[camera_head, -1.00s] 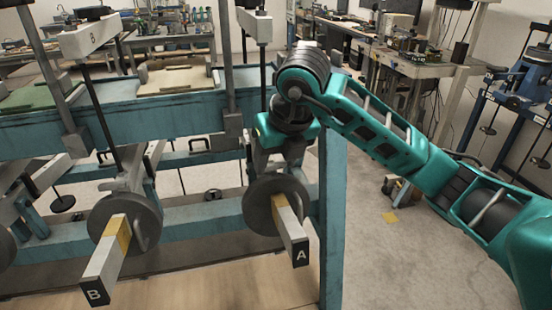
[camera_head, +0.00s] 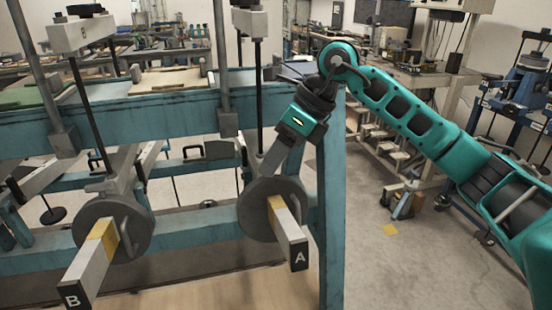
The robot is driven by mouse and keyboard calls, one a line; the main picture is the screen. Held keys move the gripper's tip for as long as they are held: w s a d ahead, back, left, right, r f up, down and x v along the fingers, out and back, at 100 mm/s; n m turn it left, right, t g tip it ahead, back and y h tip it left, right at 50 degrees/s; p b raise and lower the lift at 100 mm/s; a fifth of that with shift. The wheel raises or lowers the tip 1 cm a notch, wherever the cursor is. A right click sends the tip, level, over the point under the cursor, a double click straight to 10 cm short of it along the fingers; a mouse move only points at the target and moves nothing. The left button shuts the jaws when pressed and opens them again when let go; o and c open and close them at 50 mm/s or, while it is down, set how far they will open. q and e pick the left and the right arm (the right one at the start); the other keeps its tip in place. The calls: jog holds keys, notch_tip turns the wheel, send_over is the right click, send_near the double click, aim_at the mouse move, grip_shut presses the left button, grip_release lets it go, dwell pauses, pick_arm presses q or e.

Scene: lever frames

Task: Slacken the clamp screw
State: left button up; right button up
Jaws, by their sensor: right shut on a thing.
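My right gripper (camera_head: 272,162) reaches down from the upper right to the round grey disc weight (camera_head: 262,222) on lever A. Its tips are just above and behind the disc's upper edge. It is shut on a part there that I take for the clamp screw; that part is mostly hidden by the fingers and the disc. The disc sits around the pale bar of lever A (camera_head: 292,248), next to the bar's yellow band (camera_head: 277,203). A small bent handle (camera_head: 296,208) shows on the disc's front, right of the bar. My left gripper is not in view.
Lever B (camera_head: 85,274) with its own disc (camera_head: 135,232) sticks out on the left. The teal frame beam (camera_head: 160,118) runs behind, and a teal post (camera_head: 330,220) stands close right of lever A. A thin rod (camera_head: 258,85) rises beside my gripper.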

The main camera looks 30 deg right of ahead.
jog(key=n, duration=0.1)
jog(key=n+g+y, duration=0.1)
jog(key=n, duration=0.1)
jog(key=shift+w+d+g, duration=0.15)
jog(key=shift+w+g, duration=0.05)
jog(key=shift+g, duration=0.1)
jog(key=shift+w+n+g+y, duration=0.15)
jog(key=shift+n+g+y, duration=0.45)
jog(key=shift+n, duration=1.1)
jog(key=shift+f, duration=0.1)
jog(key=o, duration=1)
jog(key=shift+o, duration=0.2)
jog(key=shift+d, duration=0.1)
jog(key=p+v, duration=0.1)
jog(key=v, duration=1.1)
jog(key=shift+w+r, duration=0.2)
jog(key=shift+r, duration=0.2)
